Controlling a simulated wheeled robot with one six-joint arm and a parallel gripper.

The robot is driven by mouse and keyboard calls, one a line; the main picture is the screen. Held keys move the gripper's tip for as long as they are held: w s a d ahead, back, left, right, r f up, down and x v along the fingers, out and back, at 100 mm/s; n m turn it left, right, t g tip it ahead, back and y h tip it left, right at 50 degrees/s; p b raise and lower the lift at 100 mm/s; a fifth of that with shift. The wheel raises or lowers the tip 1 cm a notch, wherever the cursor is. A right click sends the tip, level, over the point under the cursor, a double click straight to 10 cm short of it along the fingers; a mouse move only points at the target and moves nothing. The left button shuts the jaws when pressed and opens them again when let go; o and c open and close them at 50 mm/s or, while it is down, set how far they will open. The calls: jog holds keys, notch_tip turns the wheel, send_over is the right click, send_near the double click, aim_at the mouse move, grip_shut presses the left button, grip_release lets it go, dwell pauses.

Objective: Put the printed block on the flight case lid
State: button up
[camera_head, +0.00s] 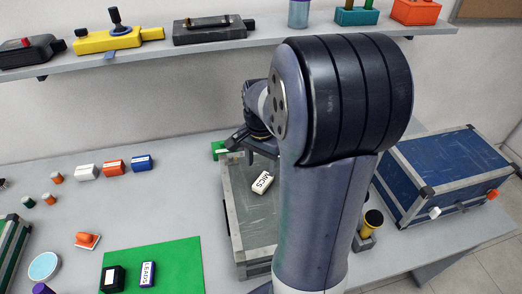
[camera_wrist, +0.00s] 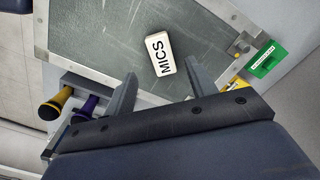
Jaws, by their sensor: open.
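A white block printed "MICS" (camera_head: 262,182) lies on the grey-green lid (camera_head: 262,225) of a metal-edged case, towards its far end. In the wrist view the block (camera_wrist: 160,53) lies flat on the lid (camera_wrist: 95,50), just beyond my fingertips. My gripper (camera_wrist: 160,77) is open and empty, with its fingers apart and clear of the block. In the head view my gripper (camera_head: 242,143) is over the far end of the case, partly hidden by my arm. A dark blue block printed "LEADS" (camera_head: 147,274) stands on a green mat (camera_head: 182,262).
A blue case (camera_head: 440,165) stands right of my arm. Microphones in a holder (camera_head: 370,222) are beside the grey-green case. White, orange and blue blocks (camera_head: 114,167) stand left on the table. A shelf (camera_head: 170,50) with several devices runs above.

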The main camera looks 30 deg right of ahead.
aim_at(261, 183)
notch_tip(261, 183, up, 5)
jog(key=shift+f, duration=0.1)
dwell(0.4)
notch_tip(261, 183, down, 13)
jog(key=shift+b, duration=0.4)
jog(key=shift+r+p, duration=0.3)
jog(key=shift+r, duration=1.7)
